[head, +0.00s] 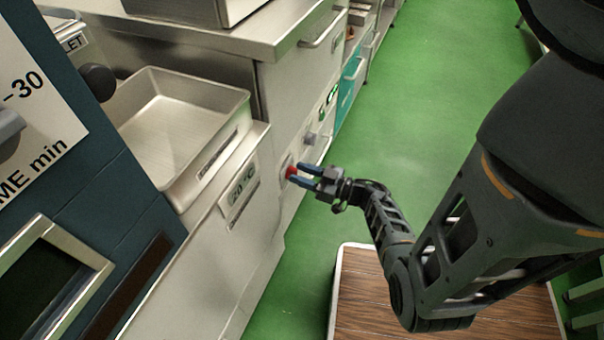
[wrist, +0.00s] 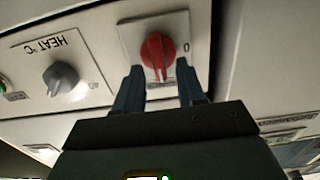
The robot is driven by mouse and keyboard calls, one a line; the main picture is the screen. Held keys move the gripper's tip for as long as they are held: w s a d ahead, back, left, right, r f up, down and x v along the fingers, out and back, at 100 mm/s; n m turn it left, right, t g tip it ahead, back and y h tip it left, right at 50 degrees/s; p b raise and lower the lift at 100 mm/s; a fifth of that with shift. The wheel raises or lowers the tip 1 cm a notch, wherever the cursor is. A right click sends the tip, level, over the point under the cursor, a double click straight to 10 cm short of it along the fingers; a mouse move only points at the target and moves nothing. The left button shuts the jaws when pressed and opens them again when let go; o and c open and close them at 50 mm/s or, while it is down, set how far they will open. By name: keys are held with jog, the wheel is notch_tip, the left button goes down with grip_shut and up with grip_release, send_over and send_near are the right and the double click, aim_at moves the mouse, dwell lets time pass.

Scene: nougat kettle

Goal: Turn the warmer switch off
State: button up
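The red rotary switch (wrist: 158,57) sits on a pale square plate on the metal front panel, and I take it to be the warmer switch. It also shows in the head view (head: 291,172), on the front of the steel unit. My gripper (wrist: 160,88) is open, its two dark blue fingers on either side of the lower part of the red knob in the picture. Whether the fingers touch the knob I cannot tell. In the head view my gripper (head: 303,176) reaches the panel from the right. The marks on the switch plate are too small to read fully.
A grey knob (wrist: 61,78) labelled HEAT °C is beside the switch; it also shows in the head view (head: 309,139). A steel tray (head: 175,125) sits on top of the unit. A wood-topped platform (head: 440,300) stands below my arm. Green floor is open beyond.

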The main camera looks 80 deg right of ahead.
jog(key=shift+w, duration=0.15)
jog(key=shift+c, duration=0.3)
grip_shut()
